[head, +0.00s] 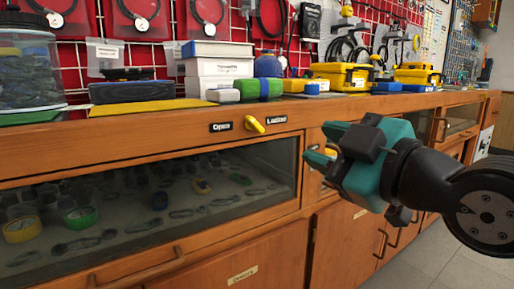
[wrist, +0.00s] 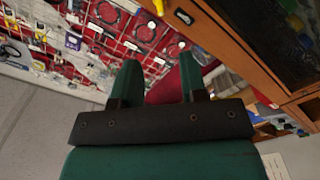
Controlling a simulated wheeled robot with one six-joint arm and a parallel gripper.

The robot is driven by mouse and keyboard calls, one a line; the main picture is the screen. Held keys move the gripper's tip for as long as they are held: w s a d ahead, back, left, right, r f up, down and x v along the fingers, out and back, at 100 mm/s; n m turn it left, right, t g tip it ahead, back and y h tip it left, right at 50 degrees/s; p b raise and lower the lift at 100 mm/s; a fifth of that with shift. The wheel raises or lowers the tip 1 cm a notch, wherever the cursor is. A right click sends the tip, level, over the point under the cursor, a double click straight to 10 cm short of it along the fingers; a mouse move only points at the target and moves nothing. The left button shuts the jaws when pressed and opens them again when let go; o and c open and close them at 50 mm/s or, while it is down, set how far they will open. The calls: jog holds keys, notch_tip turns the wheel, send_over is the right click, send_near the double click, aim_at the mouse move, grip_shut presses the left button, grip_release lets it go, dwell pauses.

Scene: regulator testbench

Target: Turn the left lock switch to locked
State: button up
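The left lock switch (head: 255,125) is a small yellow knob on the wooden rail above the left glass-fronted case. It sits between a black "Open" label (head: 221,127) on its left and a black "Locked" label (head: 276,119) on its right. Its handle lies diagonally, from upper left to lower right. My gripper (head: 320,147) is teal with a black wrist, to the right of this switch and apart from it. In the wrist view its two green fingers (wrist: 160,75) are spread with nothing between them. A yellow knob (wrist: 158,6) shows at the wrist view's top edge; I cannot tell which switch it is.
Another yellow knob (head: 329,153) shows partly behind my gripper's fingers. The left glass case (head: 150,190) holds gauges and small parts. Space in front of the rail looks clear.

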aim_at(257, 125)
jog(key=shift+p+x, duration=8.6)
jog(key=shift+p, duration=3.3)
jog(key=shift+a, duration=0.1)
jog(key=shift+c, duration=0.4)
grip_shut()
